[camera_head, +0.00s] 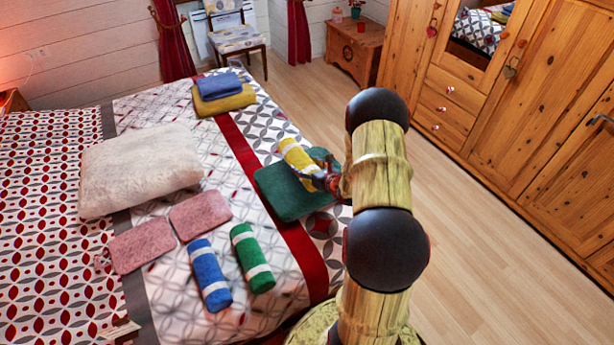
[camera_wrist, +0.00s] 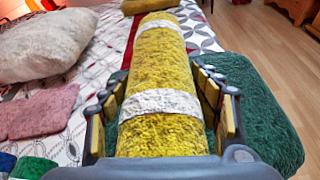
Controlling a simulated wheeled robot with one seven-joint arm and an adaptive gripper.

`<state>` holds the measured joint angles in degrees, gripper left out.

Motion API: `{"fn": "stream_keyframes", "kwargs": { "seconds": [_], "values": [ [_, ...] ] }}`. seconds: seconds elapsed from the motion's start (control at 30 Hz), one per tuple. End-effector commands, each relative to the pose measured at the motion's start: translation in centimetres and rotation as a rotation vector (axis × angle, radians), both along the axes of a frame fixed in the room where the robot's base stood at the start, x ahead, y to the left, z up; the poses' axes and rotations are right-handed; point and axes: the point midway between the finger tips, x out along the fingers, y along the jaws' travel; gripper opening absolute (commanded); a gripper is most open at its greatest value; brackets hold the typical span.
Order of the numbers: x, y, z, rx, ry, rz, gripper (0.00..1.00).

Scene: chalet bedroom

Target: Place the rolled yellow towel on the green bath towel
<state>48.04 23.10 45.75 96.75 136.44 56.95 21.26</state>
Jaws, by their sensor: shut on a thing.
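The rolled yellow towel (camera_head: 296,158) with white bands is over the folded green bath towel (camera_head: 283,196) on the bed. My gripper (camera_head: 325,181) is shut on the rolled towel. In the wrist view, the yellow roll (camera_wrist: 158,134) lies between the two fingers of my gripper (camera_wrist: 162,105) and points away from me. The green bath towel (camera_wrist: 262,120) spreads below and to both sides of the roll. I cannot tell whether the roll touches it. My arm hides the right part of the green towel in the head view.
A blue folded towel (camera_head: 219,86) lies on a mustard one (camera_head: 224,101) farther back on the bed. Blue (camera_head: 209,274) and green (camera_head: 252,258) rolls, pink towels (camera_head: 200,214) and a white cushion (camera_head: 140,170) lie to the left. Wooden wardrobes (camera_head: 540,130) stand right, beyond clear floor.

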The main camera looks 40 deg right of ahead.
Motion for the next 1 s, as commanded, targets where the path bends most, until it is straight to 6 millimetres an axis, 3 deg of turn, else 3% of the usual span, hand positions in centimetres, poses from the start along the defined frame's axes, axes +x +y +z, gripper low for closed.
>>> {"fn": "stream_keyframes", "kwargs": {
  "seconds": [0.27,0.5,0.93,0.97,1.0],
  "values": [
    [0.5,-1.3,-1.6,0.0,-0.001,-0.001,0.32],
    [0.6,-1.6,-5.0,0.0,0.0,0.0,0.32],
    [0.7,-1.6,-5.4,0.0,-0.001,0.0,0.32],
    [0.6,-1.6,-5.3,0.0,0.0,0.0,0.64],
    [0.6,-1.6,-5.3,0.0,0.0,0.0,0.66]
  ]
}}
